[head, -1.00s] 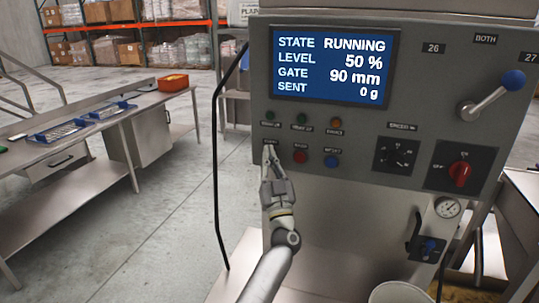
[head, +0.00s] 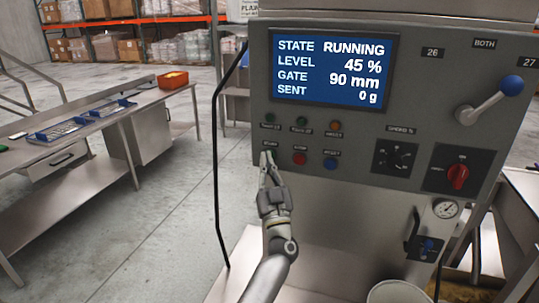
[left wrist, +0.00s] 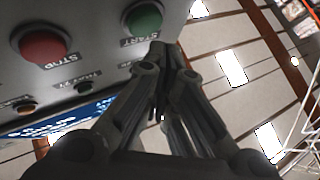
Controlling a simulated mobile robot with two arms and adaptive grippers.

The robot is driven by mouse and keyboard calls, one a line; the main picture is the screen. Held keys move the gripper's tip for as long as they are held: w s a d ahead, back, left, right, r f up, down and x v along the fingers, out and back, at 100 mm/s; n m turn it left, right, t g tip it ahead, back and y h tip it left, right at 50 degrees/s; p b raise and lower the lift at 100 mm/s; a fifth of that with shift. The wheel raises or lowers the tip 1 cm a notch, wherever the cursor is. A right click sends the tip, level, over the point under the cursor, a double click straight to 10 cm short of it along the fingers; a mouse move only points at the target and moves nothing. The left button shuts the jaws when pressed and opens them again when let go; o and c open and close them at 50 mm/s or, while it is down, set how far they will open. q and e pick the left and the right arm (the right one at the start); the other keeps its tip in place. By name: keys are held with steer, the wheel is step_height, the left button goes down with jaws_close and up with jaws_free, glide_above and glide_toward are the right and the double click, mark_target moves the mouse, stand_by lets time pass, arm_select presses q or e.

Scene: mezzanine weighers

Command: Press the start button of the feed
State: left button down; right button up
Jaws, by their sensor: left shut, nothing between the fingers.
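The control panel (head: 350,137) of the feed stands in front of me, its screen (head: 332,69) reading RUNNING, level 45 %, gate 90 mm, sent 0 g. My left gripper (head: 267,157) is shut and empty, its tips at the lower left of the panel. In the head view the tips cover the start button. The left wrist view shows the green start button (left wrist: 144,18) just beyond the fingertips (left wrist: 160,48); I cannot tell whether they touch. The red stop button (head: 299,158) is right of the tips in the head view and also shows in the left wrist view (left wrist: 42,42). My right gripper is out of view.
A blue reset button (head: 330,164) sits right of stop, with small lamps (head: 302,122) above. Dials, a red switch (head: 458,177) and a blue-knobbed lever (head: 512,84) are farther right. A black cable (head: 217,160) hangs at the panel's left. A steel bench (head: 85,135) stands left.

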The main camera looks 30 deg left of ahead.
arm_select(q)
steer(key=s+p, duration=0.1)
steer(key=s, duration=0.1)
steer(key=s+d+p, duration=0.1)
steer(key=s, duration=0.1)
steer(key=shift+s+r, duration=0.1)
steer(key=shift+s, duration=0.15)
stand_by(0.7)
